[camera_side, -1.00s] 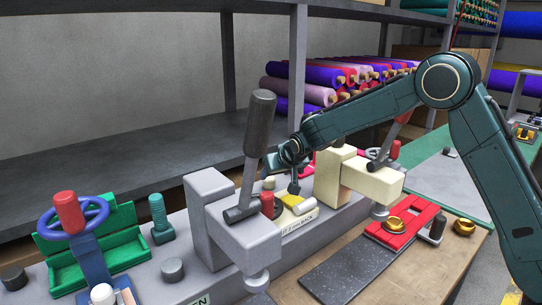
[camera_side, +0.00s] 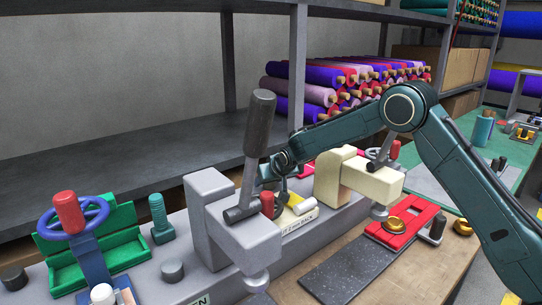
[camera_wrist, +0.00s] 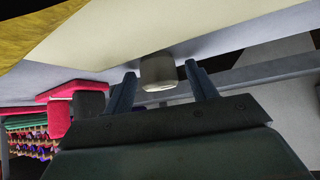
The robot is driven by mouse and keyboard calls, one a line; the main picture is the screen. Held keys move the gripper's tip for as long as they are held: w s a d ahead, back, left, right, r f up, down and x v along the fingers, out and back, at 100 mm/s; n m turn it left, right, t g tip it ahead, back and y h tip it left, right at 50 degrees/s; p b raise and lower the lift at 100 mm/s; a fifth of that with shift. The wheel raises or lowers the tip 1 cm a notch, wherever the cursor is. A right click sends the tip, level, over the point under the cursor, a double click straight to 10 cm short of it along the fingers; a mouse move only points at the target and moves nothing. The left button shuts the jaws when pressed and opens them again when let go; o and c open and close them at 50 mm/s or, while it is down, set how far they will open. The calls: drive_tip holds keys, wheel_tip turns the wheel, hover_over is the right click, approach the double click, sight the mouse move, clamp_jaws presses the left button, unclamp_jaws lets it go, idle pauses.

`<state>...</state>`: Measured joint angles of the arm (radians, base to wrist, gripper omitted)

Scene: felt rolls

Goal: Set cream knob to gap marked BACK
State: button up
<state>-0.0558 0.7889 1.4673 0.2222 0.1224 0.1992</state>
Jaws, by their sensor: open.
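In the wrist view, a short cream knob (camera_wrist: 158,72) shows between the two fingertips of my gripper (camera_wrist: 160,78). The fingers are apart, with a gap visible on each side of the knob. In the side view, my gripper (camera_side: 281,184) is low behind the grey clamp, which hides part of its fingers. A pale label strip reading BACK (camera_side: 300,224) lies just right of the clamp, with a yellow piece (camera_side: 295,200) above it. The knob is hard to make out in the side view.
The grey clamp (camera_side: 237,228) with a tall dark handle (camera_side: 259,125) stands left of my gripper. A cream clamp (camera_side: 366,180) stands to the right. A red plate (camera_side: 405,222) with brass cups lies at front right. Felt rolls (camera_side: 318,95) are stacked behind.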

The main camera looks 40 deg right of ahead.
drive_tip(key=c, duration=1)
drive_tip(key=shift+n+y, duration=0.3)
drive_tip(key=shift+d+n+y, duration=0.1)
drive_tip(key=shift+n+y, duration=0.5)
drive_tip(key=shift+n, duration=0.2)
drive_tip(key=shift+n+y, duration=0.9)
drive_tip(key=shift+n, duration=0.3)
drive_tip(key=o, duration=1)
